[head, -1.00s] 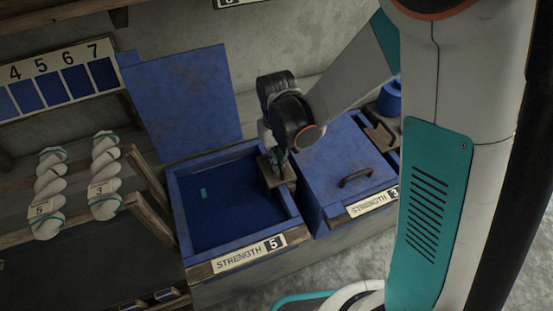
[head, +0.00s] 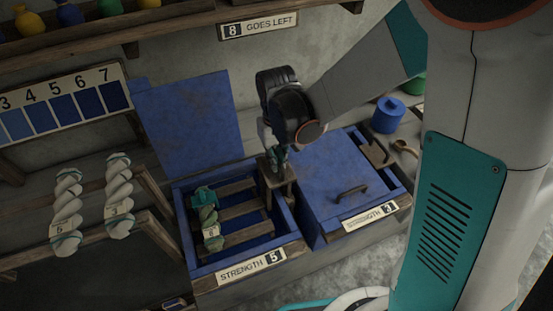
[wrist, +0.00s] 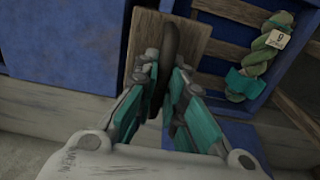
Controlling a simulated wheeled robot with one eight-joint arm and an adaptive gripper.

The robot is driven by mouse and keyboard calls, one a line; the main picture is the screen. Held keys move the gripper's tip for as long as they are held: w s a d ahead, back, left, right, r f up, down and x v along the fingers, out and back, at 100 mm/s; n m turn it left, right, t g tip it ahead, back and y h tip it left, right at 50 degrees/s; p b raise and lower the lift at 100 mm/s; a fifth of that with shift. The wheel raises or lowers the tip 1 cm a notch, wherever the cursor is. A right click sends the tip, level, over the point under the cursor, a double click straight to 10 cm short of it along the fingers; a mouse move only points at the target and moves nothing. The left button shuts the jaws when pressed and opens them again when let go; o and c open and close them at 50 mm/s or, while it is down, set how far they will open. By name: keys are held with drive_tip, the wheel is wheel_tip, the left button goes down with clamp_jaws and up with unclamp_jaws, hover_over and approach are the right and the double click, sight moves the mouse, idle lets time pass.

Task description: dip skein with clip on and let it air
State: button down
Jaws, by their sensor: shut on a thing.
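A green-grey twisted skein (head: 208,216) with a pale tag lies on a wooden slatted rack (head: 242,209) inside the open blue vat (head: 183,226) labelled STRENGTH 5. A teal clip (head: 203,195) is on the skein's far end. The wrist view also shows the skein (wrist: 268,45), its tag reading 9, and the clip (wrist: 243,83). My gripper (head: 275,160) is at the vat's right side, shut on a dark handle (wrist: 171,38) at the wooden plate (wrist: 196,46) beside the rack. The fingers partly hide the handle. No liquid surface is clear around the slats.
A closed blue vat lid (head: 345,168) labelled STRENGTH 3 is to the right. The open vat's lid (head: 190,120) stands up behind. Two white skeins (head: 67,205) hang at the left. A sign (head: 258,25) reads "8 GOES LEFT". A blue pot (head: 388,115) stands at the back right.

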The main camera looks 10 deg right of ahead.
drive_tip(key=shift+r+p, duration=1.8)
drive_tip(key=shift+r, duration=1.05)
drive_tip(key=shift+c, duration=2)
unclamp_jaws()
wheel_tip(320, 180, up, 7)
drive_tip(key=p, duration=0.4)
drive_tip(key=shift+p, duration=0.35)
